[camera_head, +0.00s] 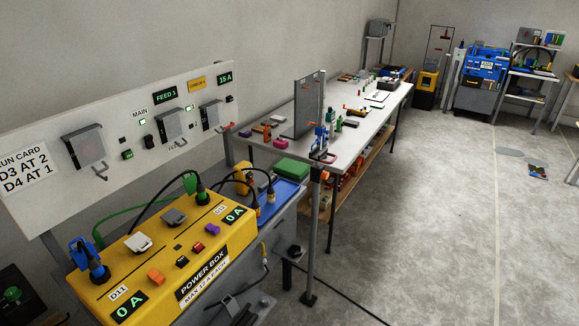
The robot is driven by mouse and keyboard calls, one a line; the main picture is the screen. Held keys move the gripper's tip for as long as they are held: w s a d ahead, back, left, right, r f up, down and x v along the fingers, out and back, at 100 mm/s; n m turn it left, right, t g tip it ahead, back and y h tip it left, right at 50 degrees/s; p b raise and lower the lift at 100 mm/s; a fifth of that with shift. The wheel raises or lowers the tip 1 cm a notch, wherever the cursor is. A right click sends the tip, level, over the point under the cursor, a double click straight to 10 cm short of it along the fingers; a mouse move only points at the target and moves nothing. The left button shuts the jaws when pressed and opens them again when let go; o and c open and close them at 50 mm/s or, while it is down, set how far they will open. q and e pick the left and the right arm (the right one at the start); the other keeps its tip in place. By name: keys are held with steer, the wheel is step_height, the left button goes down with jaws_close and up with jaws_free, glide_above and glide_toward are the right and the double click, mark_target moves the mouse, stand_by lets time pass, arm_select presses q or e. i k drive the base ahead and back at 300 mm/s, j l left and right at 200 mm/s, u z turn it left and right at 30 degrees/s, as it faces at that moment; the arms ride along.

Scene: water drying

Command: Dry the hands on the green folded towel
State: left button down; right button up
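A green folded block that looks like the towel (292,168) lies at the back of a blue-topped surface (284,190), beyond the yellow power box and beside the white workbench. It is small in the view, so its folds are hard to make out. I cannot make out either of my grippers.
The yellow power box (190,245) with plugs, cables and switches fills the lower left. A white panel (100,125) stands behind it. The long workbench (350,140) holds several tools and an upright grey plate (307,105). Grey floor (430,230) on the right is mostly clear.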

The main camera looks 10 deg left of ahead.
mark_target(293, 168)
steer(key=i+l+u, duration=0.35)
steer(key=i, duration=0.35)
steer(key=i+l+u, duration=0.35)
steer(key=i+l, duration=0.3)
steer(key=i+l+u, duration=0.35)
steer(key=i+l, duration=0.2)
steer(key=l, duration=0.3)
